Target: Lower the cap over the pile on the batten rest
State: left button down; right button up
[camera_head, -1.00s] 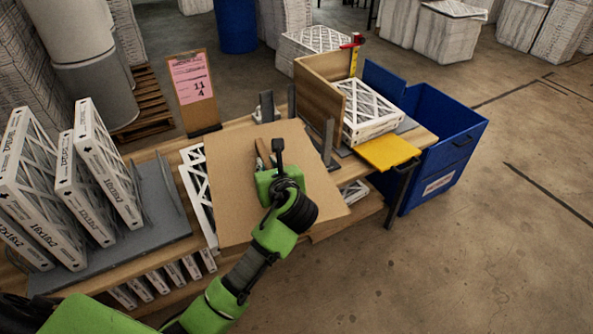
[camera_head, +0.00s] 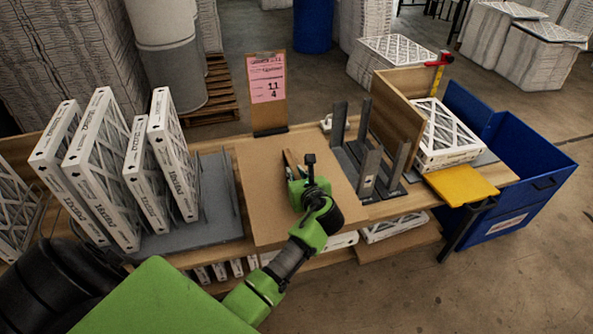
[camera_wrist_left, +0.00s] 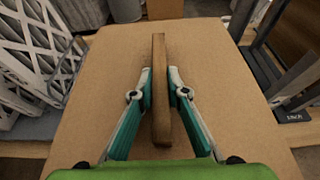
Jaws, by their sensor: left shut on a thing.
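The cap is a flat brown cardboard sheet (camera_head: 270,205) with a wooden grip bar (camera_wrist_left: 160,85) on its top. My left gripper (camera_head: 294,168) is shut on this bar; its two fingers also show on either side of the bar in the left wrist view (camera_wrist_left: 161,92). The cap looks roughly level over the table between the grey rack and the grey uprights. The pile and the batten rest under it are hidden, so I cannot tell whether the cap touches them. My right gripper is out of view.
Upright filters (camera_head: 105,165) stand in a grey rack (camera_head: 205,225) left of the cap. Grey uprights (camera_head: 368,172) stand close on its right. Beyond are a wooden board (camera_head: 398,112), stacked filters (camera_head: 445,140), a yellow plate (camera_head: 460,185) and a blue bin (camera_head: 530,185). A pink sign (camera_head: 267,80) stands behind.

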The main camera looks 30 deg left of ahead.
pick_arm(q)
jog(key=shift+w+a+f, duration=0.15)
jog(key=shift+a+f, duration=0.05)
jog(key=shift+f, duration=0.55)
jog(key=shift+f+b, duration=0.35)
jog(key=shift+b, duration=0.15)
jog(key=shift+d+f+b, duration=0.1)
jog(key=shift+f+b, duration=0.45)
jog(key=shift+b, duration=0.2)
jog(key=shift+f+b, duration=0.7)
jog(key=shift+b, duration=0.05)
jog(key=shift+f+b, duration=0.4)
jog(key=shift+f, duration=1.1)
jog(key=c, duration=1.9)
grip_release()
